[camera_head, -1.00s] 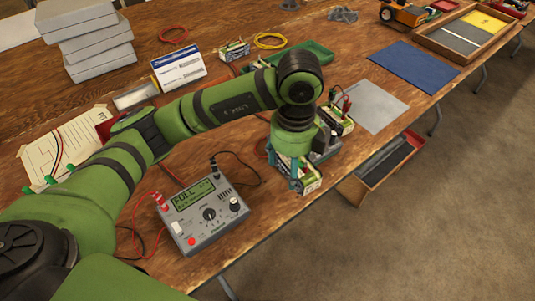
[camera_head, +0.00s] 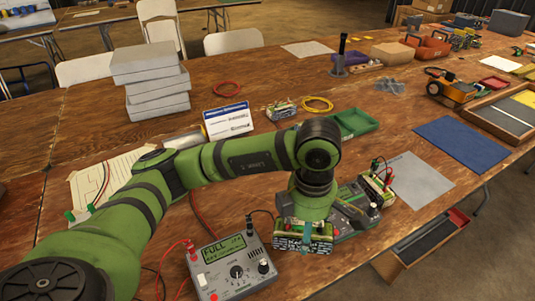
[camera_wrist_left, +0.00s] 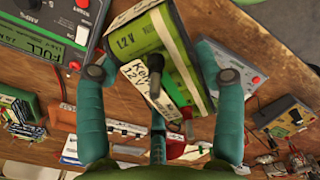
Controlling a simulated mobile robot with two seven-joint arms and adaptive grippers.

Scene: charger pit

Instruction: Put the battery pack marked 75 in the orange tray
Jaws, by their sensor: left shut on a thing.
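My left gripper (camera_head: 304,226) is shut on a green and white battery pack (camera_head: 290,243), held in front of a grey charger unit (camera_head: 352,213). In the left wrist view the pack (camera_wrist_left: 170,45) sits tilted between the teal fingers of the gripper (camera_wrist_left: 162,78). Its side reads 1.2 V and a handwritten label is partly covered; I cannot read a 75. Another pack (camera_head: 375,188) with red and black leads stands right of the charger. A third pack (camera_head: 281,110) lies farther back. An orange-red open container (camera_head: 427,46) stands at the far right; I cannot tell if it is the orange tray. My right gripper is not visible.
A meter reading FULL (camera_head: 229,266) stands left of the held pack, with leads. A green tray (camera_head: 358,121) lies behind the charger. Grey boxes (camera_head: 150,80) are stacked at the back left. A grey mat (camera_head: 418,177) and a blue mat (camera_head: 463,147) lie clear on the right.

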